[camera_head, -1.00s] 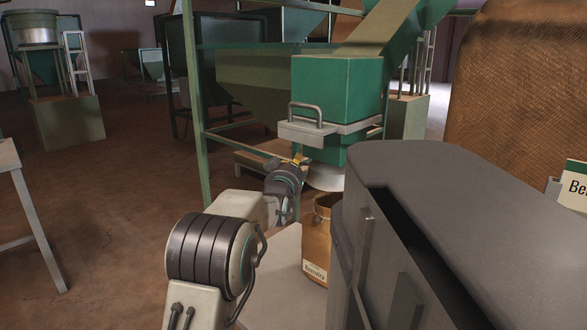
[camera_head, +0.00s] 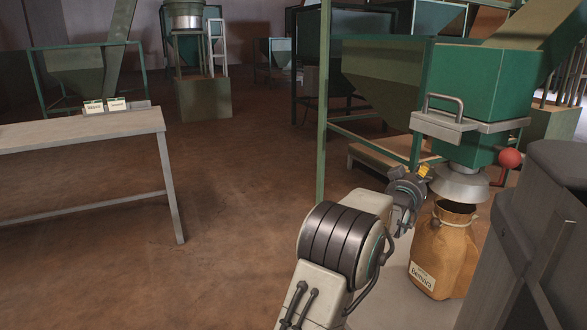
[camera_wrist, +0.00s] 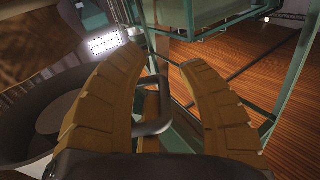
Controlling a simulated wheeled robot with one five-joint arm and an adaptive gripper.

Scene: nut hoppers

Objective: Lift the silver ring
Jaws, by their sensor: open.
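A silver ring-like collar (camera_head: 460,185) flares around the bottom of the green hopper's spout, above an open brown sack (camera_head: 445,250). My gripper (camera_head: 424,171) shows small and yellow at the left side of this collar; whether it touches cannot be told. In the wrist view my gripper (camera_wrist: 160,65) has its two ribbed yellow-brown fingers spread apart, with no ring clearly between them. A grey bar loop (camera_wrist: 158,112) shows behind the fingers. The dark rounded shape (camera_wrist: 55,115) at the left there is unclear.
A grey slide gate (camera_head: 455,124) with a loop handle crosses the green hopper (camera_head: 480,80). A red knob (camera_head: 510,158) is right of the spout. A large dark grey body (camera_head: 550,230) stands close at right. A table (camera_head: 80,130) stands left. Open floor lies between.

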